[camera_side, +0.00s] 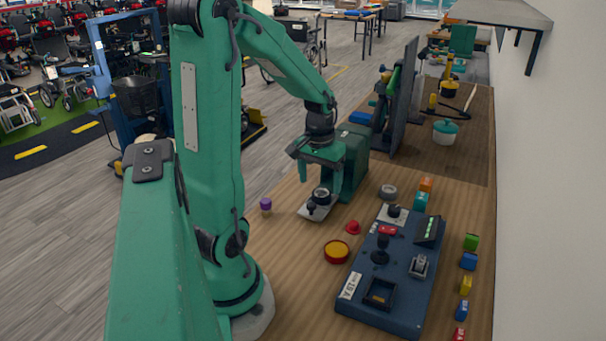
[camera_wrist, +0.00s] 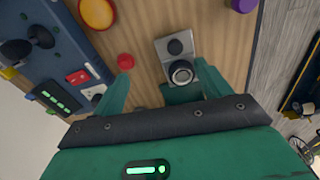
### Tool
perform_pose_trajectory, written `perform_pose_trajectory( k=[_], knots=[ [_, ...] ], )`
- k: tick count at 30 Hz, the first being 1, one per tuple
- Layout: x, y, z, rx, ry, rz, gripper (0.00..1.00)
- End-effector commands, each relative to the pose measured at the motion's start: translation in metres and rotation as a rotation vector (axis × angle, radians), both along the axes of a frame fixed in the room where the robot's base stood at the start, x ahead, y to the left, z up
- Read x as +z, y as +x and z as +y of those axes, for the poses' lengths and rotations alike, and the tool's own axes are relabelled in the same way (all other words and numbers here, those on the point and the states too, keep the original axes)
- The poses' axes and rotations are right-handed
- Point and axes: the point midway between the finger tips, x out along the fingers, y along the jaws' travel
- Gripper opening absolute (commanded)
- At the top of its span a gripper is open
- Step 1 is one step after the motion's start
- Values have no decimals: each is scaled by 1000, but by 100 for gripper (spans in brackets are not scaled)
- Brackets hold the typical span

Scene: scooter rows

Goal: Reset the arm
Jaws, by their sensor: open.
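My green gripper (camera_side: 318,170) hangs above the wooden table, pointing down, with its jaws apart. In the wrist view my gripper (camera_wrist: 163,70) shows its two green fingers spread, with nothing held between them. A grey metal plate with a black knob and a ringed round part (camera_side: 318,205) lies just below the gripper. It also shows between and beyond the fingertips in the wrist view (camera_wrist: 178,57). The fingers look apart from it, but the exact height gap is hard to tell.
A blue control panel (camera_side: 405,295) with a joystick lies at right. A yellow-red round dish (camera_side: 337,251), a red dome (camera_side: 353,227), a purple knob (camera_side: 266,205) and a grey ring (camera_side: 388,191) are nearby. A green machine (camera_side: 352,150) stands close behind. Several coloured blocks line the right edge.

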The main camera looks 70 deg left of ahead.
Motion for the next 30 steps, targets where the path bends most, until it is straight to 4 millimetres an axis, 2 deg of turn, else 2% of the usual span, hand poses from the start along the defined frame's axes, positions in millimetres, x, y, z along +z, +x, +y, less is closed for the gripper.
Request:
perform_pose_trajectory(
  k=[6,13,24,30],
  knots=[
    [36,10,-43,-144,51,-76,76],
    [70,10,-91,-299,95,-164,76],
    [110,-12,-160,-543,141,-319,76],
    [122,-27,-185,-643,152,-387,76]
  ],
)
